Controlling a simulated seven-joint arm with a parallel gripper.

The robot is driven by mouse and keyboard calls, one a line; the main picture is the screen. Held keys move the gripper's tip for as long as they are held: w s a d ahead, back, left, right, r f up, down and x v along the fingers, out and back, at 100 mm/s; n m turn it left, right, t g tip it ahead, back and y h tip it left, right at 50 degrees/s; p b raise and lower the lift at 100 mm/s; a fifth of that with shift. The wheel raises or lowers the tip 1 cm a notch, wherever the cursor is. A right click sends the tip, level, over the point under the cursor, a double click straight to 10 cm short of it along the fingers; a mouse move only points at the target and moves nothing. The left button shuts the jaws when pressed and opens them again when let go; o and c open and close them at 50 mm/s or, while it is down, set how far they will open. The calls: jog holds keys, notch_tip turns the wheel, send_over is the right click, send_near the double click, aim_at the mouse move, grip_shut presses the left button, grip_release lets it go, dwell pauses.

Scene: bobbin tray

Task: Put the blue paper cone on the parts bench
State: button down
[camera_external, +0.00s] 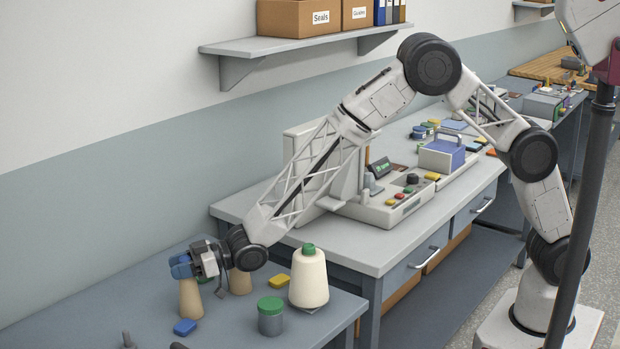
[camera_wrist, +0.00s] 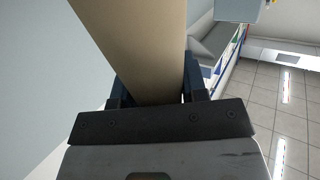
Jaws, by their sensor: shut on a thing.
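My gripper (camera_external: 182,265) is over the near bench at the lower left, with its blue fingers at the top of a tan paper cone (camera_external: 190,300). In the wrist view the gripper (camera_wrist: 153,88) is shut on this tan cone (camera_wrist: 140,45), one dark blue finger on each side. The cone looks upright; I cannot tell whether its base touches the bench. A second tan cone (camera_external: 240,282) stands just to the right, its top hidden by my wrist. I can make out no blue paper cone.
On the near bench (camera_external: 110,303) are a cream thread cone (camera_external: 309,278), a green-lidded jar (camera_external: 270,316), a blue block (camera_external: 185,327) and a yellow block (camera_external: 279,281). The bench behind (camera_external: 365,240) carries a control box (camera_external: 395,205) and a blue-purple case (camera_external: 441,157).

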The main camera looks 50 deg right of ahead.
notch_tip(320, 180, up, 10)
dwell(0.9)
dwell(0.7)
jog(key=s+d+r+m+t+h, duration=0.3)
jog(key=s+d, duration=0.6)
jog(key=d, duration=0.4)
jog(key=shift+s+d+r, duration=0.15)
jog(key=shift+s+r, duration=0.15)
jog(key=shift+r, duration=0.1)
dwell(0.9)
